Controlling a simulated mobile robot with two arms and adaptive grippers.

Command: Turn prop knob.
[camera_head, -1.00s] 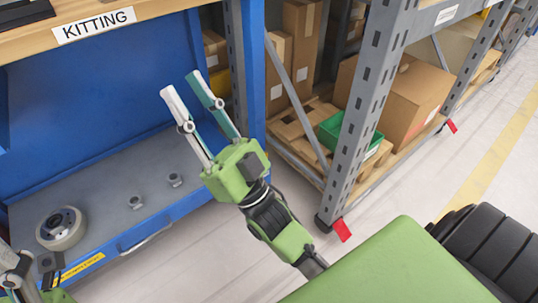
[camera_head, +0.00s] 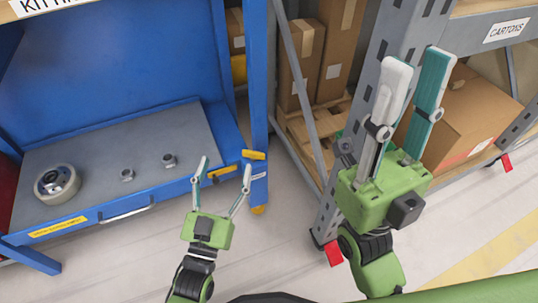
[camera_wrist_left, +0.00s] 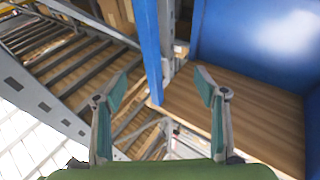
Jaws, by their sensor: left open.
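No knob can be made out for certain. Two small yellow parts are at the right front corner of the blue workbench in the head view: one (camera_head: 254,154) beside the blue post, and a lower one (camera_head: 222,172) on the front edge. My left gripper (camera_head: 225,169) is open in front of that corner, and the lower part appears between its fingertips. Contact cannot be told. In the left wrist view, my open left gripper (camera_wrist_left: 168,82) has nothing between its fingers. My right gripper (camera_head: 419,62) is raised at the right, fingers apart and empty.
The workbench's grey surface (camera_head: 95,160) bears a wheel (camera_head: 57,185) and two small metal nuts (camera_head: 127,175). A grey shelf upright (camera_head: 370,110) stands behind my right gripper. Cardboard boxes (camera_head: 460,120) fill the rack. Clear floor lies in front.

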